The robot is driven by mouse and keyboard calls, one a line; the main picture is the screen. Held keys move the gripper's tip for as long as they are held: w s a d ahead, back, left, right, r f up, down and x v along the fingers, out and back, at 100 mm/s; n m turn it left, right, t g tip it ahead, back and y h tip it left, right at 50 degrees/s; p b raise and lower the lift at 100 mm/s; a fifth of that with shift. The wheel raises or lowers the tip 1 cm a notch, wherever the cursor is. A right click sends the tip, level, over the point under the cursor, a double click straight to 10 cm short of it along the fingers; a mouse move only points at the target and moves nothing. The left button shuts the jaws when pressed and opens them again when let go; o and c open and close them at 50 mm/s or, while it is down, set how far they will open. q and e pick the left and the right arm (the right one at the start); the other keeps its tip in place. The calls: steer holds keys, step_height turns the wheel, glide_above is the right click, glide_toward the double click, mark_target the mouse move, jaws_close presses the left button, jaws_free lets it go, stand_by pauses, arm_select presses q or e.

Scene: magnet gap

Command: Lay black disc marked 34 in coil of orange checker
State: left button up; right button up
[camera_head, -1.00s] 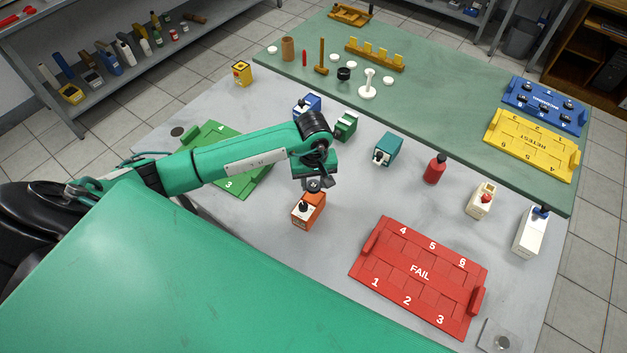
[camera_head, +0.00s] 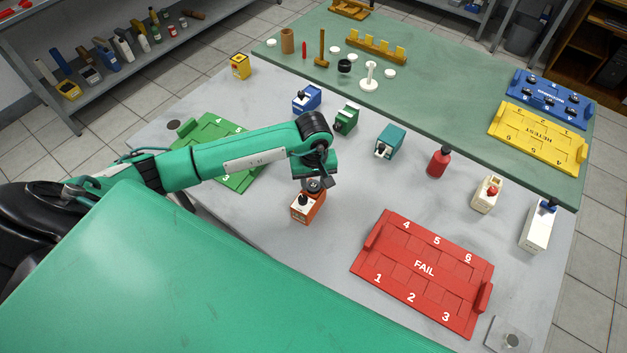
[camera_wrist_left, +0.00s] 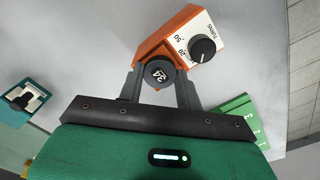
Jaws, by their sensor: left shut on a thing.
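The orange checker (camera_head: 308,207) stands on the grey table just below my left gripper in the head view. In the left wrist view the orange checker (camera_wrist_left: 176,40) shows a white dial face with a black knob. My left gripper (camera_head: 314,184) points down at its upper side. In the wrist view the black disc marked 34 (camera_wrist_left: 159,74) sits between the two fingers of my left gripper (camera_wrist_left: 158,85), which are shut on it. The disc overlaps the checker's near side in that view. The coil is hidden, and I cannot tell whether the disc touches it. My right gripper is not in view.
The red FAIL tray (camera_head: 422,272) lies to the right, and the green tray (camera_head: 240,180) lies partly under my left arm. Blue (camera_head: 306,99), green (camera_head: 346,119) and teal (camera_head: 390,141) checkers stand behind. A red bottle (camera_head: 439,162) stands right of them.

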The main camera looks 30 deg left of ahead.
arm_select(q)
steer(key=shift+f, duration=0.15)
stand_by(0.6)
steer(key=o, duration=1)
steer(key=shift+c, duration=0.4)
steer(key=c, duration=0.4)
steer(key=shift+r+p, duration=0.65)
steer(key=shift+r, duration=1.6)
